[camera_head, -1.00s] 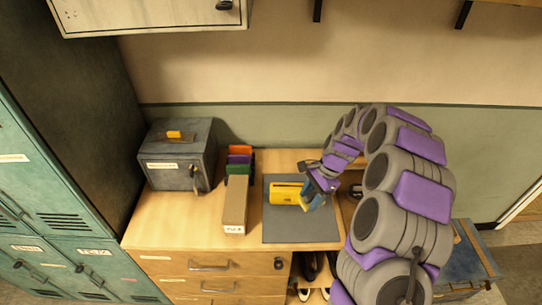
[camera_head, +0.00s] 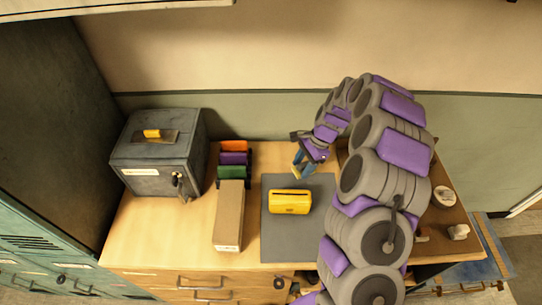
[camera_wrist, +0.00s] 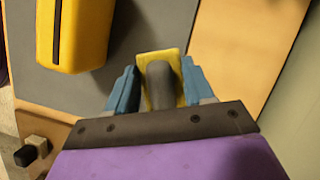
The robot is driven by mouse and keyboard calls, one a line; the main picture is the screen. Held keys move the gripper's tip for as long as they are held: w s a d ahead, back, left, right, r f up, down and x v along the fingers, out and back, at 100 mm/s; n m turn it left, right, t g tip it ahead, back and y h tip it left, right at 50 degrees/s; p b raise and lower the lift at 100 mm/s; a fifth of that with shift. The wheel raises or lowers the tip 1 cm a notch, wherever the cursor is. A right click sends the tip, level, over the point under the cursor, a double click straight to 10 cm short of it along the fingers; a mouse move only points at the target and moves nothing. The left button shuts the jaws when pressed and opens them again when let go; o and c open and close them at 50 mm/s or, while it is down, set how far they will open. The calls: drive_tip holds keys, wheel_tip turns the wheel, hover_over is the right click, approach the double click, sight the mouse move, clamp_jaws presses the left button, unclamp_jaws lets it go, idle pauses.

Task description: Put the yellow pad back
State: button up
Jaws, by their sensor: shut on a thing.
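My gripper (camera_head: 301,163) is above the back part of the grey mat (camera_head: 280,238). It is shut on a small yellow pad (camera_wrist: 157,54) with a grey rounded knob; the wrist view shows the pad between its blue fingers (camera_wrist: 157,82). The pad also shows below the fingers in the head view (camera_head: 297,172). A larger yellow case (camera_head: 290,202) with a dark slot lies on the mat, in front of my gripper and apart from it. The case also shows at the upper left of the wrist view (camera_wrist: 88,38).
A long brown box (camera_head: 229,212) and a row of orange, purple and green items (camera_head: 233,160) stand left of the mat. A grey lockbox (camera_head: 150,175) stands at the far left. Small white objects (camera_head: 444,196) sit on the right. The wall is behind the desk.

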drive_tip(key=b, duration=0.2)
approach(267, 162)
drive_tip(key=shift+s+a+f, duration=0.3)
drive_tip(key=shift+s+f, duration=0.2)
drive_tip(key=shift+f, duration=0.05)
drive_tip(key=shift+s+a+f, duration=0.25)
drive_tip(key=shift+s+f, duration=0.2)
drive_tip(key=shift+f, duration=0.15)
drive_tip(key=shift+w+a+r, duration=0.1)
drive_tip(key=shift+w+a, duration=0.2)
drive_tip(key=shift+w, duration=0.1)
drive_tip(key=shift+w+a, duration=0.1)
wheel_tip(267, 162, down, 4)
drive_tip(key=shift+r+b, duration=0.1)
drive_tip(key=shift+b, duration=0.65)
drive_tip(key=shift+r, duration=0.1)
drive_tip(key=shift+a, duration=0.1)
drive_tip(key=o, duration=0.9)
drive_tip(key=shift+o, duration=0.2)
